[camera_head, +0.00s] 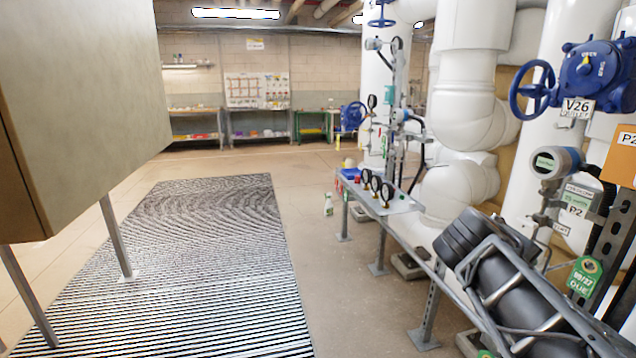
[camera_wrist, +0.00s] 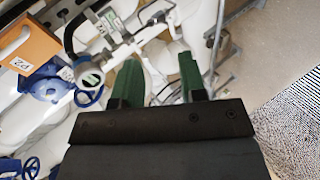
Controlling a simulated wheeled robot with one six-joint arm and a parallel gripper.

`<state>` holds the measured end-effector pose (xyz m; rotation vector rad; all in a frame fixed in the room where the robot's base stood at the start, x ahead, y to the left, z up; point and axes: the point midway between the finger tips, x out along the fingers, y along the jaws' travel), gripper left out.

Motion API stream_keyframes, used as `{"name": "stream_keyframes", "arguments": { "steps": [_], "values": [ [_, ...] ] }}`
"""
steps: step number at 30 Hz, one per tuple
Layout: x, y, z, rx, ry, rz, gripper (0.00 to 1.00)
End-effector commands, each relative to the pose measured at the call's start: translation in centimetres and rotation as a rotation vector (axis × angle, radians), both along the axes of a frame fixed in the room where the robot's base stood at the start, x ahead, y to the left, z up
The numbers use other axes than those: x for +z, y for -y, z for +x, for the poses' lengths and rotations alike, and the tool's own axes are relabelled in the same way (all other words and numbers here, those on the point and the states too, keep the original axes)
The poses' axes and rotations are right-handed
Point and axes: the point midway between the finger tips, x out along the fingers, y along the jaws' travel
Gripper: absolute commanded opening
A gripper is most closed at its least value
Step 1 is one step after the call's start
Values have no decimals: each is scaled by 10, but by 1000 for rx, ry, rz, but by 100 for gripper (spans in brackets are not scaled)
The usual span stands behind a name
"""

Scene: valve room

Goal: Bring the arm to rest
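My gripper (camera_wrist: 158,60) shows in the wrist view as a dark block with two green fingers. The fingers stand apart with nothing between them, so it is open and empty. Beyond the fingers are white pipes, thin metal fittings and blue valve parts, seen tilted. I see no contact between the fingers and these parts.
A metal bench (camera_head: 430,262) with gauges (camera_head: 377,186) runs along the right, before white pipes (camera_head: 470,100) and a blue valve (camera_head: 590,75). A large box on legs (camera_head: 85,110) stands at left. A striped mat (camera_head: 200,265) lies on open floor.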

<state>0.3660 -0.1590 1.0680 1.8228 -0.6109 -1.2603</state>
Motion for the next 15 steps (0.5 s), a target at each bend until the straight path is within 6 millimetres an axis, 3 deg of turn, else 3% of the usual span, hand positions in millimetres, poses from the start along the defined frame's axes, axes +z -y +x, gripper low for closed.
{"name": "stream_keyframes", "arguments": {
  "steps": [1, 9, 15],
  "values": [
    [7, -11, -2, 14, -7, 77, 38],
    [-26, -99, -32, 13, -36, 624, 38],
    [-36, -142, -54, -45, -47, 882, 38]
  ]
}}
